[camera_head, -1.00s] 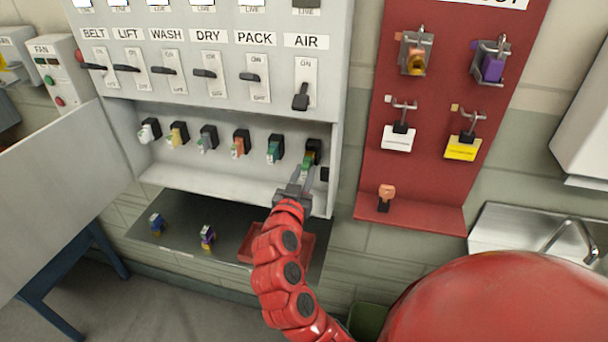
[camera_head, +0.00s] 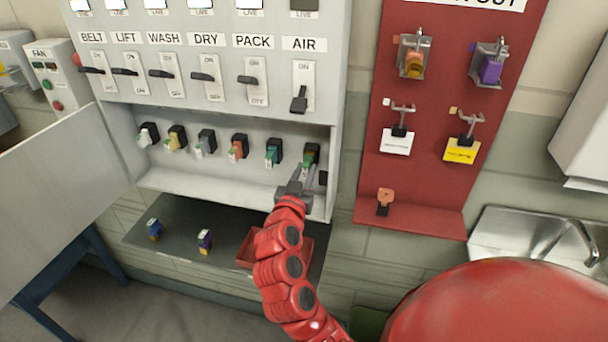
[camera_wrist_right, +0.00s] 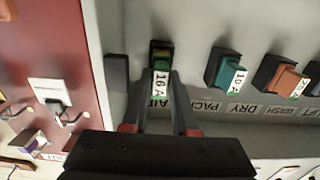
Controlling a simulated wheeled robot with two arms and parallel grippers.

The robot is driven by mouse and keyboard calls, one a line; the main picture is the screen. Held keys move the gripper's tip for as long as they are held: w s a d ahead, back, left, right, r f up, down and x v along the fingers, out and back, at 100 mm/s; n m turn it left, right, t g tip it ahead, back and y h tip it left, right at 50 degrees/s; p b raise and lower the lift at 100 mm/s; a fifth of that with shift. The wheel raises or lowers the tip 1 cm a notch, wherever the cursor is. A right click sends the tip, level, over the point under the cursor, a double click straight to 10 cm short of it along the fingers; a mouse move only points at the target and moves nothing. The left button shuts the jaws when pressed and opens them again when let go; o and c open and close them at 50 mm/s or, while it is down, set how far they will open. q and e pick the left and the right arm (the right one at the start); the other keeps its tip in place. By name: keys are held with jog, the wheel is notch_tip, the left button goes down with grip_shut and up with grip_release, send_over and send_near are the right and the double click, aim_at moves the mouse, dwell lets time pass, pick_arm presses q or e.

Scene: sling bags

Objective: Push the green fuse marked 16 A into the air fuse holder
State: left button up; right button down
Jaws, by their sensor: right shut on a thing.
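The green fuse (camera_wrist_right: 161,62) with its white 16 A label is between the fingers of my right gripper (camera_wrist_right: 161,88) in the wrist view. The gripper is shut on it. The fuse lines up with the black air holder (camera_wrist_right: 154,45), and its far end is at or in the holder's mouth; I cannot tell how deep. In the head view the right gripper (camera_head: 302,175) reaches the air holder (camera_head: 313,149) at the right end of the row, and the fuse (camera_head: 309,160) shows only a little green. My left gripper is not in view.
The pack fuse (camera_head: 273,153) sits close to the left of the air holder. The air switch (camera_head: 299,100) is above, with its lever down. The cabinet's right wall is close on the right. A red tray (camera_head: 251,250) and two loose fuses (camera_head: 205,241) are on the shelf below.

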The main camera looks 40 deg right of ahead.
jog(key=shift+x, duration=0.8)
jog(key=shift+w+d, duration=0.1)
jog(key=c, duration=0.6)
grip_release()
jog(key=shift+p+v, duration=0.55)
jog(key=shift+v, duration=8.25)
jog(key=shift+w, duration=0.1)
